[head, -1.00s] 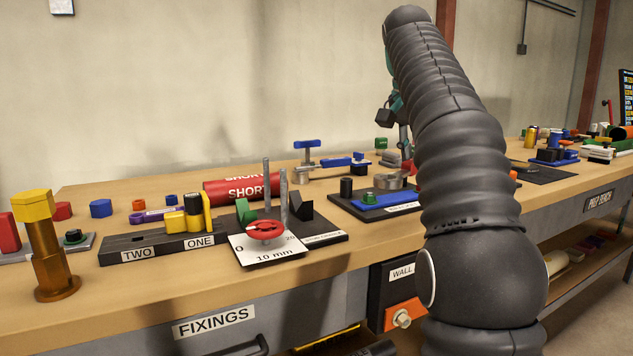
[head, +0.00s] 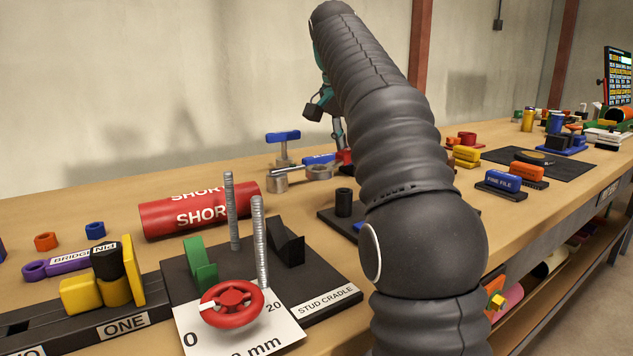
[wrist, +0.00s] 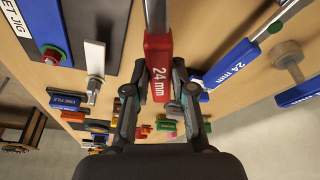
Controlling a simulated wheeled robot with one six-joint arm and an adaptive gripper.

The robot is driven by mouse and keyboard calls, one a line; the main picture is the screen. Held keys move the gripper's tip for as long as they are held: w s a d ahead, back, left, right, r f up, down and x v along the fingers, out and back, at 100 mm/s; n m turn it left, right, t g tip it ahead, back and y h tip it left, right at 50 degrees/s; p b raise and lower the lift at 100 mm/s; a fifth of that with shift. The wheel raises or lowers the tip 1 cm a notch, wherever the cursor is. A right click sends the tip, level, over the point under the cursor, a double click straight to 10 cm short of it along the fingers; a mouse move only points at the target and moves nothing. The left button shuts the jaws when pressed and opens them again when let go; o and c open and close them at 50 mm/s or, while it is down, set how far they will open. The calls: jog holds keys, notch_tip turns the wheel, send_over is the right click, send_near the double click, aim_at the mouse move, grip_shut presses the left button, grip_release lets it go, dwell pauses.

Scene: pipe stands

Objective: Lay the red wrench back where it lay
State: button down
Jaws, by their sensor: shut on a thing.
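My gripper (wrist: 163,82) is shut on the red wrench (wrist: 159,55), whose handle reads "24 mm". Its steel shaft runs up out of the wrist view. In the head view my gripper (head: 337,135) is at the back of the bench, partly behind my arm, with a small red part of the wrench (head: 345,157) showing. A blue 24 mm wrench (wrist: 228,66) lies just right of my gripper in the wrist view. The frames do not clearly show whether the red wrench touches the bench.
A blue-handled T-shaped tool (head: 283,137) stands left of my gripper. The stud cradle (head: 325,300) with two upright studs is in front, beside a red pipe (head: 200,208). A dark mat (head: 540,162) lies to the right. The wrist view shows a blue file (wrist: 67,101).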

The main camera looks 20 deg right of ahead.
send_over(322, 194)
jog(key=f, duration=0.3)
jog(key=shift+s+a+f, duration=0.25)
jog(key=shift+a+f, duration=0.1)
jog(key=shift+a, duration=0.05)
jog(key=shift+f+b, duration=0.6)
jog(key=shift+f, duration=1.4)
jog(key=shift+f, duration=0.1)
jog(key=c, duration=1)
grip_release()
jog(key=shift+p+v, duration=0.6)
jog(key=shift+v, duration=3.2)
